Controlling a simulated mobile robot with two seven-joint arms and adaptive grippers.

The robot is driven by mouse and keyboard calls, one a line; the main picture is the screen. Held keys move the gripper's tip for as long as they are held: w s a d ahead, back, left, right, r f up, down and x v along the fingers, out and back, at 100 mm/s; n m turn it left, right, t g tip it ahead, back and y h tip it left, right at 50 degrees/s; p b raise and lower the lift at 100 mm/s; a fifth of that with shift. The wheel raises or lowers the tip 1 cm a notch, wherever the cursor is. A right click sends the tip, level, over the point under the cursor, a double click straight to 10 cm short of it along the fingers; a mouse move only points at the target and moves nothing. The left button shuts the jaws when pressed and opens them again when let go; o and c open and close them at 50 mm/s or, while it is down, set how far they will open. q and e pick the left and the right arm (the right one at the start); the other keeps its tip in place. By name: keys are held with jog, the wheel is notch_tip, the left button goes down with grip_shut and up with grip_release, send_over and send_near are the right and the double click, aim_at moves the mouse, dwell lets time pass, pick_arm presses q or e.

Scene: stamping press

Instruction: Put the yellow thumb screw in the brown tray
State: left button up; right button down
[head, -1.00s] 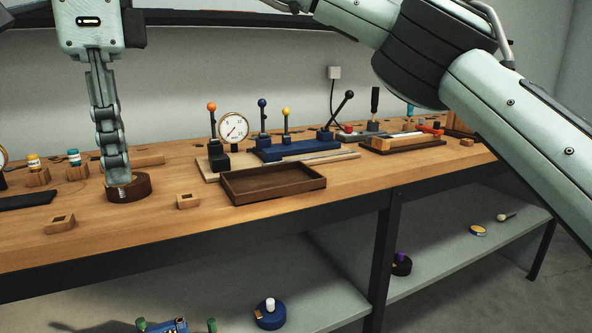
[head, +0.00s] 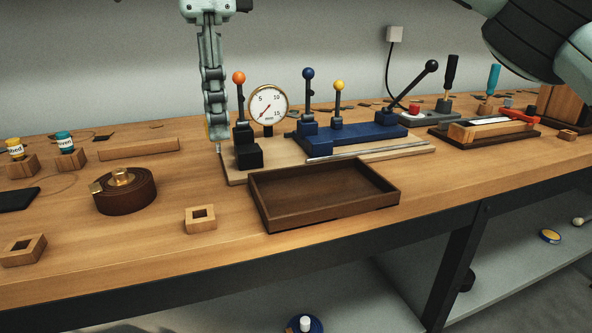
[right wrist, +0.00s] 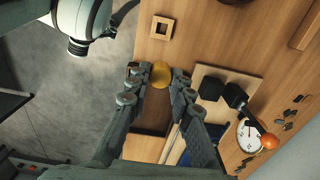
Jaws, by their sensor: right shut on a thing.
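My right gripper (head: 215,138) hangs in the head view behind and to the left of the brown tray, in front of the back wall. It is shut on the yellow thumb screw (right wrist: 161,75), whose round yellow head shows between the fingertips in the right wrist view. In the head view the screw is mostly hidden by the fingers. The brown tray (head: 328,217) is a shallow, empty rectangular box on the workbench. It also shows partly between the fingers in the right wrist view (right wrist: 148,148). My left gripper is out of view.
A dark round stand (head: 126,200) with brass parts and a wooden socket block (head: 200,219) sit left of the tray. Behind the tray are the orange-knobbed lever (head: 239,78), a dial gauge (head: 268,104) and a blue fixture (head: 360,133).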

jog(key=w+d+f, duration=0.1)
jog(key=d, duration=0.1)
jog(key=w+d+f, duration=0.1)
jog(key=d+f, duration=0.1)
jog(key=d, duration=0.1)
jog(key=w+d+f, duration=0.1)
jog(key=d+f, duration=0.1)
jog(key=shift+w+d, duration=0.15)
jog(key=shift+d, duration=0.25)
notch_tip(320, 180, down, 4)
jog(key=shift+r, duration=0.1)
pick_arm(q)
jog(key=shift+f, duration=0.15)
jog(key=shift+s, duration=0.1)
pick_arm(e)
jog(key=shift+f, duration=0.35)
jog(key=c, duration=1.3)
grip_release()
jog(key=shift+r, duration=0.1)
jog(key=shift+c, duration=0.2)
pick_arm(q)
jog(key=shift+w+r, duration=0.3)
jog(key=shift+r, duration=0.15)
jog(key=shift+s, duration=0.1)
pick_arm(e)
jog(key=shift+r, duration=0.1)
